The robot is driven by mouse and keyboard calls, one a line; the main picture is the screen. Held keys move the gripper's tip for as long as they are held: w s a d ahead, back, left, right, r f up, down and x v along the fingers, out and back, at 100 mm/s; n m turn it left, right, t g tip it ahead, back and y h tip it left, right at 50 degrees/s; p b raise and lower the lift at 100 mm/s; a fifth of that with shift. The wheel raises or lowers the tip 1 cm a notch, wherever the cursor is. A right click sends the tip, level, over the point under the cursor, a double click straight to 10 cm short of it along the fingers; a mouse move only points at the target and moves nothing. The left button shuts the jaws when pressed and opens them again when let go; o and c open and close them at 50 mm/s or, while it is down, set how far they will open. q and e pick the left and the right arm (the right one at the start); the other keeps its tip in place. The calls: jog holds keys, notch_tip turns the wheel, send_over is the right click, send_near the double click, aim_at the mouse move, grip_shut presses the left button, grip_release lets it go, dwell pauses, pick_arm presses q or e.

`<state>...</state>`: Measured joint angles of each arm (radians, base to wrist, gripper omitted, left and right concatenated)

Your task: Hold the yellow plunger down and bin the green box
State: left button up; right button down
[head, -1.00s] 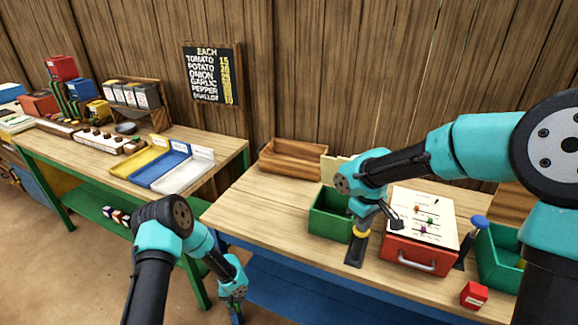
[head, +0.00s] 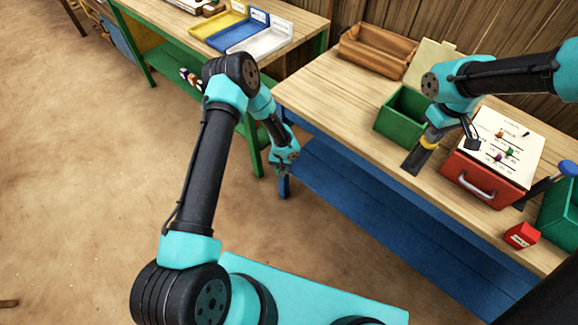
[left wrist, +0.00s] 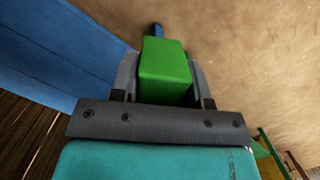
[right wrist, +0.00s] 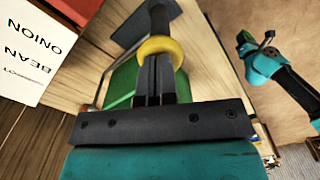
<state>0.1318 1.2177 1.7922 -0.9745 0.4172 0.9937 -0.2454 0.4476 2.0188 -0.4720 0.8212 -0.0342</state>
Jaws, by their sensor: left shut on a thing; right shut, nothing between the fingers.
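My left gripper (left wrist: 165,75) is shut on the green box (left wrist: 165,65), which sits between its fingers in the left wrist view. In the head view this gripper (head: 284,165) hangs beside the near table's left end, below its top; the box is not clear there. My right gripper (right wrist: 154,78) is shut and empty, its fingertips at the yellow plunger (right wrist: 163,49). In the head view the plunger (head: 429,143) shows under this gripper (head: 435,132), above a dark base. I cannot tell how far it is pressed. A green bin (head: 389,127) stands left of it, with a cream panel behind.
A red case (head: 483,186) with a white sheet stands right of the plunger. Further right are a small red box (head: 521,235), a blue-topped plunger (head: 567,168) and another green bin (head: 558,217). A brown wooden tray (head: 376,52) lies at the back. A blue shelf (head: 385,205) runs below.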

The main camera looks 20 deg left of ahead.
pick_arm(q)
jog(key=w+a+r+n+t+h, duration=0.1)
jog(key=w+a+r+n, duration=0.3)
jog(key=a+r+n, duration=0.55)
jog(key=w+a+r+n+t+h, duration=0.1)
jog(key=w+a+r+n, duration=0.4)
jog(key=a+r, duration=0.75)
jog(key=w+d+r+n, duration=0.2)
jog(key=d+r, duration=0.3)
jog(key=w+d+r+n, duration=0.1)
jog(key=w+d+r, duration=0.1)
jog(key=d+r, duration=0.3)
jog(key=w+d+r+n, duration=0.2)
jog(key=d+r, duration=0.3)
jog(key=d, duration=0.2)
jog(key=shift+w+r+n+y, duration=0.1)
jog(key=shift+w+n+y, duration=0.2)
jog(key=shift+n, duration=0.05)
jog(key=s+d+r+m, duration=0.1)
jog(key=s+d+r, duration=0.2)
jog(key=d, duration=1.1)
jog(key=s+d+r+m, duration=0.1)
jog(key=s+d+r, duration=0.2)
jog(key=d, duration=1.1)
jog(key=s+d+r+m, duration=0.1)
jog(key=d+r, duration=0.5)
jog(key=d, duration=0.8)
jog(key=shift+s+d+m, duration=0.25)
jog(key=shift+s+m, duration=0.15)
jog(key=shift+s, duration=0.5)
